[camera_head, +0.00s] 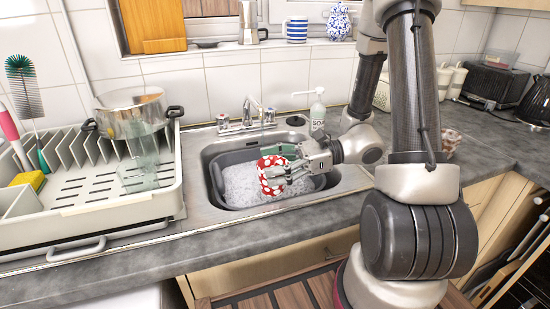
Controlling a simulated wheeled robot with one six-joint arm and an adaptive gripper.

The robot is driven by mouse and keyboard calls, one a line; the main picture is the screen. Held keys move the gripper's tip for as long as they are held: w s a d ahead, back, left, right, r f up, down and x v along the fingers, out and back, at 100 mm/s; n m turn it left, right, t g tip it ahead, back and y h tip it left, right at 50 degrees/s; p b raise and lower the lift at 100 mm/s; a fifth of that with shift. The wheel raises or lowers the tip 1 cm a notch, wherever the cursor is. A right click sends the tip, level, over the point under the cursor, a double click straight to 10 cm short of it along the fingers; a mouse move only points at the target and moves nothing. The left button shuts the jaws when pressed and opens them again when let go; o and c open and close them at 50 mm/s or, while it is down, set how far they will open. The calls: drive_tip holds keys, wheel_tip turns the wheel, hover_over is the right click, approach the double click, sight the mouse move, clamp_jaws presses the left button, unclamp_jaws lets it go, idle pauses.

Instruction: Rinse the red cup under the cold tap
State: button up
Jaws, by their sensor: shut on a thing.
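A red cup with white dots (270,177) is held over the sink basin (212,160), above white suds (240,187). My gripper (288,172) reaches in from the right and is shut on the cup. Part of the cup's right side is hidden by the fingers. The tap (255,112) stands behind the basin, with its handles to either side and its spout above and behind the cup. A faint line runs below the spout, but I cannot tell whether water is flowing.
A white dish rack (100,208) with a steel pot (132,112) and clear glassware (140,170) stands left of the sink. A soap bottle (317,112) stands behind it. The front counter edge is clear.

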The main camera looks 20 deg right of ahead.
sight(266, 162)
drive_tip(key=w+f, duration=0.2)
drive_tip(key=w, duration=1.2)
drive_tip(key=shift+f, duration=0.4)
drive_tip(key=shift+d, duration=0.2)
drive_tip(key=shift+d, duration=0.5)
drive_tip(key=shift+s+a, duration=0.1)
drive_tip(key=shift+a, duration=0.5)
drive_tip(key=shift+s, duration=4)
drive_tip(key=shift+r, duration=0.1)
drive_tip(key=shift+s+r, duration=1)
drive_tip(key=shift+s, duration=0.25)
drive_tip(key=shift+s+r, duration=0.95)
drive_tip(key=shift+s, duration=0.3)
